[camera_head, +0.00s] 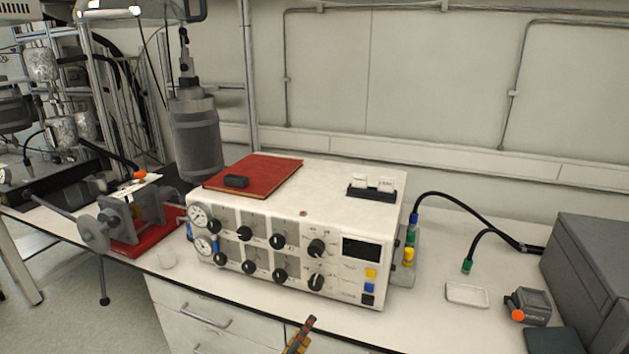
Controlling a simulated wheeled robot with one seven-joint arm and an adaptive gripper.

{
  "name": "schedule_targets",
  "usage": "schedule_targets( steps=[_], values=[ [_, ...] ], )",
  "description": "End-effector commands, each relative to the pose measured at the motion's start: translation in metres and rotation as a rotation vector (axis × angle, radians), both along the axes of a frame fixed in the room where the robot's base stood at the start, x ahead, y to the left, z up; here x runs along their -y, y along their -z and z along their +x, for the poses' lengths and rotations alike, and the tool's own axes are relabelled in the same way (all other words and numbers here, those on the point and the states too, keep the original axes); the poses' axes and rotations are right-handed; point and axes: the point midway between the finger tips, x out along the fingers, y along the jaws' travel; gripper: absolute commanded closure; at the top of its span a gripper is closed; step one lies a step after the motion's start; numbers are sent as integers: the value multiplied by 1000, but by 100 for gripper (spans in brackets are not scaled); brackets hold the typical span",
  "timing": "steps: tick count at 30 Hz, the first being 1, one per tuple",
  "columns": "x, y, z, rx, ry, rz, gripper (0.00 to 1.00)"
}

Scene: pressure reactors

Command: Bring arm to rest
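I cannot make out my arm or gripper for sure in the head view. A small orange and dark slanted piece (300,335) shows at the bottom edge, in front of the bench. It is cut off by the frame, and I cannot tell what it belongs to.
A white control box (290,216) with knobs and gauges stands on the bench (430,318). A red book (262,172) lies on top. A grey cylinder (195,130) stands behind left. Right are cables, a small white tray (467,295) and a grey box (590,262).

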Motion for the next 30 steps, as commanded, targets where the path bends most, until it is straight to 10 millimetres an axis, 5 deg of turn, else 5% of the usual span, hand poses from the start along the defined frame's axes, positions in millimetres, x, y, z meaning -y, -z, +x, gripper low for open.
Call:
schedule_targets(
  steps=[3, 6, 14, 21, 30],
  values=[
    [34, 33, -30, -225, 81, -108, 50],
    [63, 42, -59, -416, 148, -137, 50],
    [133, 22, -149, -869, 277, 64, 50],
    [151, -39, -223, -1033, 275, 545, 50],
    [174, -146, -254, -772, 316, 1112, 50]
  ],
)
